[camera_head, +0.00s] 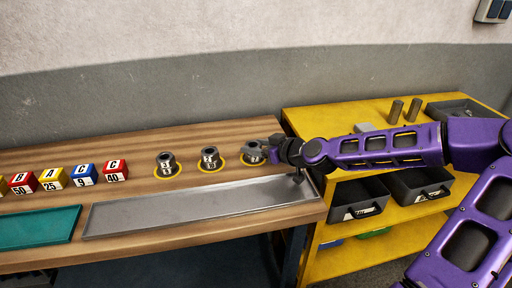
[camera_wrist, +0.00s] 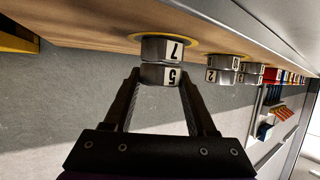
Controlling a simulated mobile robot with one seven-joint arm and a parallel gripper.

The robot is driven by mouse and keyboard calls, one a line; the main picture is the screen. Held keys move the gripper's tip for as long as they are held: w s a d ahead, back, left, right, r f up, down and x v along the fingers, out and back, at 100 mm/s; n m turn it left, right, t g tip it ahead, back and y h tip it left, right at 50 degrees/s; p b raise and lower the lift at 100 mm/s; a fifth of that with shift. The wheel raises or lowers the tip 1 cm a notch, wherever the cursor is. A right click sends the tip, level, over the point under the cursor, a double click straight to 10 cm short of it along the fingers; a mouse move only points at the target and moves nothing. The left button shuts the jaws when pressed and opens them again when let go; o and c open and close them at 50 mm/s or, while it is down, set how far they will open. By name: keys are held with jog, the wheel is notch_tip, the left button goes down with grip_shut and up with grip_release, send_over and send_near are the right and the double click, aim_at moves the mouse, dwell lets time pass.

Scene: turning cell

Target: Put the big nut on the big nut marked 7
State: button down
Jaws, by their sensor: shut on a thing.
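A grey big nut marked 5 (camera_wrist: 158,75) is between the two fingers of my gripper (camera_wrist: 160,82) in the wrist view, which is turned upside down. The big nut marked 7 (camera_wrist: 160,50) stands on a yellow ring on the wooden bench. The nut marked 5 sits in line over the nut marked 7, with no clear gap between them; I cannot tell whether it rests fully on it. In the head view my gripper (camera_head: 276,150) reaches the rightmost nut stack (camera_head: 252,154) from the right and partly hides it.
Two other nut stacks, a middle one (camera_head: 210,157) and a left one (camera_head: 167,163), stand on yellow rings. A metal tray (camera_head: 200,208) lies in front. Numbered blocks (camera_head: 86,175) and a green mat (camera_head: 35,228) are left. A yellow shelf (camera_head: 310,120) with dark bins stands right.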

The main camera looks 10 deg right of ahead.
jog(key=shift+f, duration=0.1)
jog(key=shift+c, duration=1)
grip_release()
jog(key=shift+r, duration=0.25)
jog(key=shift+s+d, duration=0.25)
jog(key=shift+s, duration=0.05)
jog(key=p+v, duration=0.2)
jog(key=v, duration=0.9)
jog(key=shift+s+r, duration=0.15)
